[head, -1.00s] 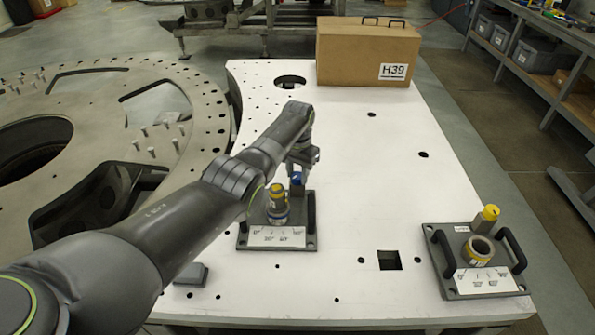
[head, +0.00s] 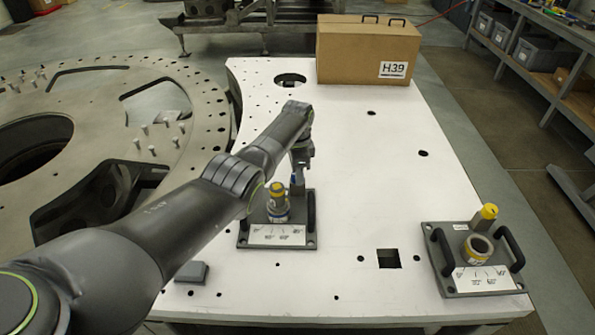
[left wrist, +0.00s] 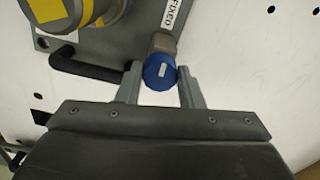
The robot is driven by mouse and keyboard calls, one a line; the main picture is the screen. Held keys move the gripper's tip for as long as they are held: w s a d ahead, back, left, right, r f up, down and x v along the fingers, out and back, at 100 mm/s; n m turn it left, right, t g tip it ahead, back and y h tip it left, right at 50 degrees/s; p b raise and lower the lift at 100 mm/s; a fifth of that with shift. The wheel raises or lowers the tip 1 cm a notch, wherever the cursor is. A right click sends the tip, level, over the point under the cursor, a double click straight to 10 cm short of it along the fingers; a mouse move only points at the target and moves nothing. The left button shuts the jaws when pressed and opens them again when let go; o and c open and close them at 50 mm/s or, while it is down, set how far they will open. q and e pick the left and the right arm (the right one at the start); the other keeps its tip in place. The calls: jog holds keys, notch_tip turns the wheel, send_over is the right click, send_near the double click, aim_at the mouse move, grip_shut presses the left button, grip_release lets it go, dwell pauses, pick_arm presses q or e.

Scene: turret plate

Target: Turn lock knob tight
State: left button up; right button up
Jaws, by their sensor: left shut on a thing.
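The lock knob (left wrist: 159,72) is blue with a white mark on its face, and stands on the left fixture plate (head: 246,239) beside a yellow and grey fitting (head: 277,207). My left gripper (left wrist: 160,82) is shut on the blue knob, one finger on each side, in the left wrist view. In the head view the left gripper (head: 299,180) comes down from above at the back of the plate and mostly hides the knob. A label reading FIXED (left wrist: 174,14) lies next to the knob. My right gripper is not in view.
A second fixture plate (head: 485,282) with black handles, a ring and a yellow knob (head: 489,211) sits at the right front of the white table (head: 370,190). A cardboard box (head: 350,55) marked H39 stands at the back. The table's middle is clear.

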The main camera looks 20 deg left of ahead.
pick_arm(q)
jog(key=shift+r+m, duration=0.1)
jog(key=shift+m, duration=0.3)
jog(key=o, duration=1)
jog(key=shift+r, duration=0.55)
notch_tip(320, 180, up, 16)
jog(key=b, duration=0.2)
jog(key=shift+r, duration=0.15)
